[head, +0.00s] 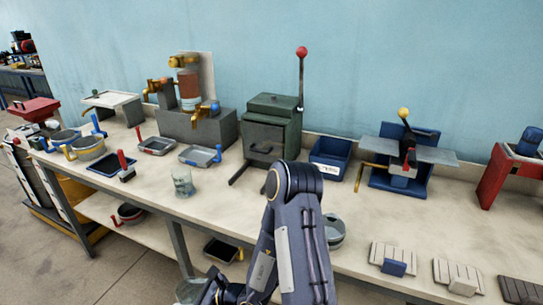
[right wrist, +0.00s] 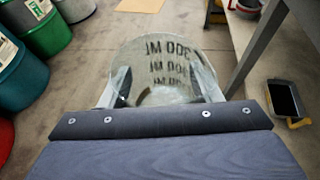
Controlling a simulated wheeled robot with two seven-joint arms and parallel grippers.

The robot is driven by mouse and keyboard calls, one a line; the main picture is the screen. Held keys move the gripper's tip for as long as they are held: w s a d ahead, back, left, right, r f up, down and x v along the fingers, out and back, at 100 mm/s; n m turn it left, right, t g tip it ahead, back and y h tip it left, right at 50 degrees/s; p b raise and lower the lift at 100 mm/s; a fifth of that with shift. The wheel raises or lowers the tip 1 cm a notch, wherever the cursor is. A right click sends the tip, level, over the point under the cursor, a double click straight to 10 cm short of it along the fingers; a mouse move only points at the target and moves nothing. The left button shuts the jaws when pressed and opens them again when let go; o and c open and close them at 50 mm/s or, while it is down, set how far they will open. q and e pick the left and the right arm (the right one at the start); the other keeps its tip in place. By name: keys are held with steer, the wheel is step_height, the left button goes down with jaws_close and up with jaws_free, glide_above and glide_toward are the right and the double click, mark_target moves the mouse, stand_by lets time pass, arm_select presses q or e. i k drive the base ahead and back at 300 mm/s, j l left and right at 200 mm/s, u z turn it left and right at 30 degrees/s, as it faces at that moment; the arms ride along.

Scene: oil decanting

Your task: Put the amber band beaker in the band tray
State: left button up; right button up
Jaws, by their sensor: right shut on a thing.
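My right gripper (right wrist: 165,88) is shut on a clear glass beaker (right wrist: 160,60) with dark printed markings. In the right wrist view the beaker sits between the two fingers, above the floor beside the bench. In the head view, the held beaker (head: 190,290) is at the bottom edge, partly cut off, in front of the bench. No amber band can be made out on it. Another clear glass beaker (head: 183,181) stands on the bench. Shallow trays with a red handle (head: 157,146) and a blue handle (head: 200,155) lie behind it; I cannot tell which is the band tray. My left gripper is not in view.
A blue bin (head: 330,158), a green press (head: 270,130) and a grey stand with brass taps (head: 197,125) line the back of the bench (head: 225,195). A dark blue tray (head: 110,165) lies left. A lower shelf (head: 150,235) holds pans. Drums (right wrist: 45,30) stand on the floor.

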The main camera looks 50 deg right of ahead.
mark_target(199, 158)
steer(key=i+j+z, duration=0.3)
steer(key=z, duration=0.15)
steer(key=i+j+z, duration=0.3)
steer(key=j+z, duration=0.15)
steer(key=i+j+z, duration=0.2)
steer(key=j+z, duration=0.2)
steer(key=j, duration=0.1)
